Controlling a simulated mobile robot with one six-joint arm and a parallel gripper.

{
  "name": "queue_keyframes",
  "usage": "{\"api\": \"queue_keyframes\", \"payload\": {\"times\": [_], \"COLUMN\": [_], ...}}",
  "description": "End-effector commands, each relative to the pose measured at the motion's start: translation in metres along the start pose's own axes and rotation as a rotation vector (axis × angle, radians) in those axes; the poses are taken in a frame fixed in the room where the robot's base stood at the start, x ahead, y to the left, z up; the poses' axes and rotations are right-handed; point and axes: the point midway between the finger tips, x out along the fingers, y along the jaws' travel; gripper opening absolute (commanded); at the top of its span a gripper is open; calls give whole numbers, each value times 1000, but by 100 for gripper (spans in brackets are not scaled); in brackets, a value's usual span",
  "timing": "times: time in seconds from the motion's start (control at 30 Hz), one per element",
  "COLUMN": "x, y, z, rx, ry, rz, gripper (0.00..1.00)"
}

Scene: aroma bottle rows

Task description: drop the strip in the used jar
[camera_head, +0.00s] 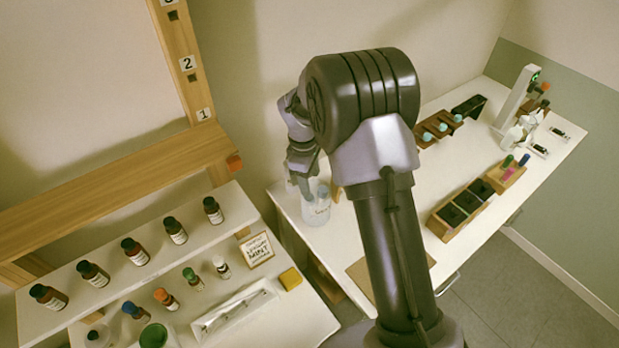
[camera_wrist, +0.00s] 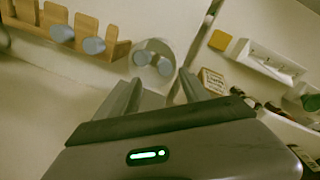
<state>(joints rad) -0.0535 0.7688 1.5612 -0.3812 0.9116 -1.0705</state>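A clear jar (camera_head: 318,209) with dark handwriting stands near the left end of the long white table. In the wrist view the jar (camera_wrist: 153,58) shows just beyond my fingertips, with two grey-blue round pieces in its mouth. They look like the round ends of strips. My gripper (camera_head: 303,186) is over the jar, pointing down. In the wrist view my gripper (camera_wrist: 158,80) has its fingers apart, with no strip visible between them. A wooden rack (camera_head: 440,127) holds a few similar blue round ends; the rack (camera_wrist: 70,22) also shows in the wrist view.
A lower left bench holds several bottles (camera_head: 135,251), a white tray (camera_head: 233,308), a yellow block (camera_head: 290,279) and a lettered card (camera_head: 257,250). A wooden box with dark compartments (camera_head: 460,208) stands on the long table. A gap separates bench and table.

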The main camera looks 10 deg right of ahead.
Motion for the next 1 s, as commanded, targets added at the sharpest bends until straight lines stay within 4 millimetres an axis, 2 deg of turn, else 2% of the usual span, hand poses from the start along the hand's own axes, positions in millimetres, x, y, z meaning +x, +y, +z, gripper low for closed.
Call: {"api": "queue_keyframes", "payload": {"times": [0.17, 0.27, 0.37, 0.6, 0.7, 0.83, 1.0], "x": [0, -10, -35, -118, -144, -166, -175], "y": [0, 0, 1, 1, 1, 0, 0], "z": [0, 0, -1, -1, 0, 0, 0], "rx": [0, 0, 1, 0, 0, -1, 0], "ry": [0, 1, 3, 3, 3, 1, 1], "rz": [0, 1, 3, 4, 3, 2, 1], "gripper": [53, 53, 53, 53, 53, 53, 53]}}
